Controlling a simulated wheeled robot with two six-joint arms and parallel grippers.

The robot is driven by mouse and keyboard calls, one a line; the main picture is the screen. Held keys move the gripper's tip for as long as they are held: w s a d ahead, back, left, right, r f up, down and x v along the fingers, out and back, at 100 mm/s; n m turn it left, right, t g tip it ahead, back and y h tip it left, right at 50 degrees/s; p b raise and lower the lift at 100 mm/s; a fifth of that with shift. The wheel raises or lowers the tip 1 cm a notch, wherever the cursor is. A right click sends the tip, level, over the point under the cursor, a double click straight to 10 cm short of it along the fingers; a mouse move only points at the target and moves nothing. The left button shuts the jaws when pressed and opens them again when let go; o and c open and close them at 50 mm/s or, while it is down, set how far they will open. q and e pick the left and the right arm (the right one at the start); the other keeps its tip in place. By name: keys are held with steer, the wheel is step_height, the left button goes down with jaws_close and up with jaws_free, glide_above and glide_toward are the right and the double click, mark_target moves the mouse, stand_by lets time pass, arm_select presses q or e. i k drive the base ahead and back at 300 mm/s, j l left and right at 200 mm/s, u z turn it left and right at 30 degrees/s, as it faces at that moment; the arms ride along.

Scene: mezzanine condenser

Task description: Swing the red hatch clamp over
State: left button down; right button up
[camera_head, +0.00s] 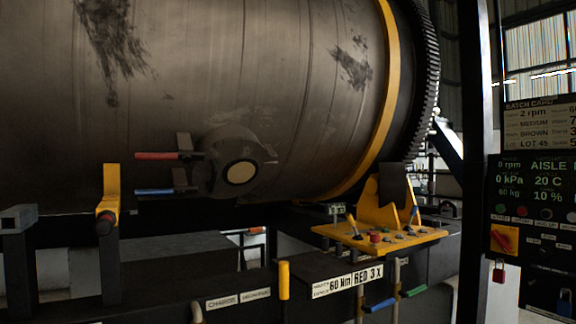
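The red hatch clamp (158,156) is a red-handled lever beside the round hatch (215,165) on the drum's lower side. Its handle points left and lies about level. Its dark bracket sits at the hatch's left edge. A blue-handled clamp (155,191) lies just below it, also pointing left. Neither of my grippers shows in the head view, and nothing touches the red handle.
The big brown drum (270,70) fills the upper picture, with a yellow band (390,75) and toothed ring at right. A yellow post (109,195) stands left of the hatch.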

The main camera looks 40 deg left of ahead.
mark_target(186, 157)
steer(key=u, duration=2.05)
